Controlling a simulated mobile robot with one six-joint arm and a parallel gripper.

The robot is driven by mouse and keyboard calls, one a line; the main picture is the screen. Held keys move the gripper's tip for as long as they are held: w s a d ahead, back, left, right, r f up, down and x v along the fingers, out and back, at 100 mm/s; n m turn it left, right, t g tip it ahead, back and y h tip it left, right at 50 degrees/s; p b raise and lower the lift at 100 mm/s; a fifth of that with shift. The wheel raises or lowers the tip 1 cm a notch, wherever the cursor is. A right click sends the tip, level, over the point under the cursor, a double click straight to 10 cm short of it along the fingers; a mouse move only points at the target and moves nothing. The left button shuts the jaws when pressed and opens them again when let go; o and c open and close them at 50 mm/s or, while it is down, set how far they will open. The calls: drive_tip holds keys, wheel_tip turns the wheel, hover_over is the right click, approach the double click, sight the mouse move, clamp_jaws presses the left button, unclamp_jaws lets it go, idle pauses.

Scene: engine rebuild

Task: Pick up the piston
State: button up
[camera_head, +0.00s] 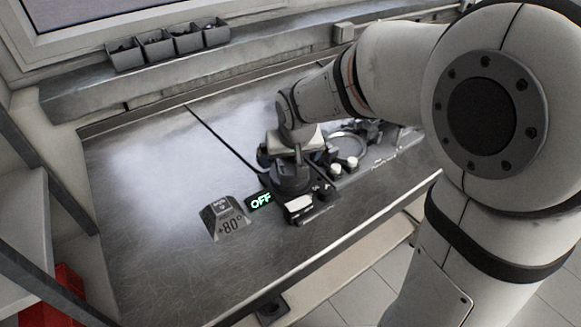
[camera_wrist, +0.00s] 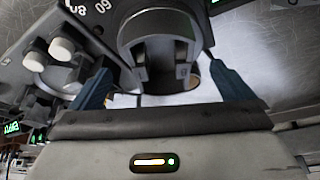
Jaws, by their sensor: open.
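A dark, round, hollow part (camera_wrist: 150,25) with inner lugs shows at the top middle of the wrist view. It looks like the piston, but I cannot be sure. My gripper (camera_wrist: 158,75) is open, with one blue finger on each side of this part and gaps between. In the head view my gripper (camera_head: 291,160) points down over the dark unit on the metal bench. There the arm and gripper hide the piston or leave it indistinct.
A unit with white knobs (camera_head: 350,163) stands right of the gripper on the bench (camera_head: 150,200). A lit "OFF" display (camera_head: 260,200) and a grey "+80°" block (camera_head: 226,226) are at its left. Grey bins (camera_head: 157,46) stand at the back. The bench's left side is clear.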

sight(288, 166)
drive_tip(key=x, duration=0.3)
drive_tip(key=shift+a+f, duration=0.1)
drive_tip(key=shift+f, duration=0.1)
drive_tip(key=shift+r, duration=0.1)
drive_tip(key=c, duration=1.2)
